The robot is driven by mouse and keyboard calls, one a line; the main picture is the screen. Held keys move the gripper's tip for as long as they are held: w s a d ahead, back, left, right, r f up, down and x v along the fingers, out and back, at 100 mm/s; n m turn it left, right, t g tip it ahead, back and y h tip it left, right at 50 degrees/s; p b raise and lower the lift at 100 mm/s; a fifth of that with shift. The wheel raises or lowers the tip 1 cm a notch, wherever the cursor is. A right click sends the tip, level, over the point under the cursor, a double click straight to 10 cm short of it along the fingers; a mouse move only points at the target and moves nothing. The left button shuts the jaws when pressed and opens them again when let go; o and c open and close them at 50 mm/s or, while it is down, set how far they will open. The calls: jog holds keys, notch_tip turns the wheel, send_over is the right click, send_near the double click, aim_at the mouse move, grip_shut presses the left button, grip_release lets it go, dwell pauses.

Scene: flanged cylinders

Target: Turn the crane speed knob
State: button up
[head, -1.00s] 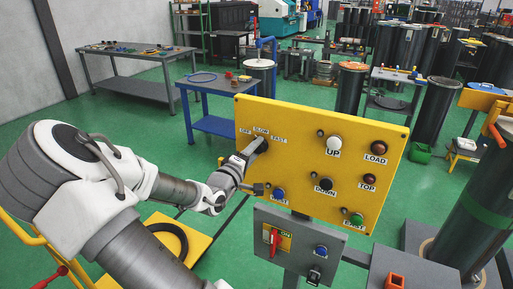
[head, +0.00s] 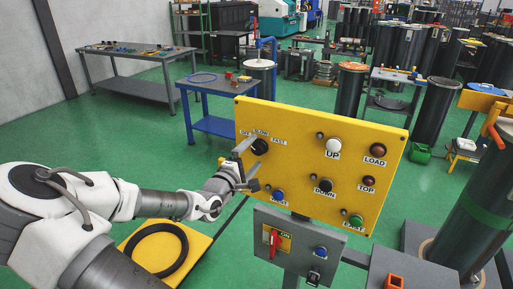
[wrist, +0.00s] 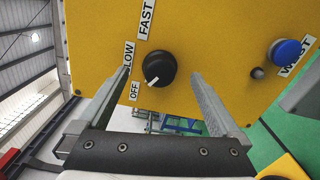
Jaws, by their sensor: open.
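The black speed knob (head: 259,146) is at the upper left of the yellow control panel (head: 300,125), by the labels OFF, SLOW and FAST. In the wrist view the round knob (wrist: 160,68) is fully visible, and its white pointer mark slants down and left, toward the OFF side. My gripper (head: 249,165) is open and empty in front of the panel's left side. In the wrist view its fingers (wrist: 158,76) appear on either side of the knob, spread wide and not touching it. I cannot tell the exact gap to the panel.
The panel also carries UP, DOWN, LOAD, TOP, EAST and WEST buttons; the blue WEST button (head: 278,195) is near my gripper. A grey box with a red switch (head: 273,241) is below. A yellow platform with a black ring (head: 156,232) lies under my arm.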

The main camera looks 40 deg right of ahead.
jog(key=p+v, duration=0.2)
jog(key=v, duration=0.2)
jog(key=shift+s+a, duration=0.15)
jog(key=shift+a, duration=0.05)
dwell(0.6)
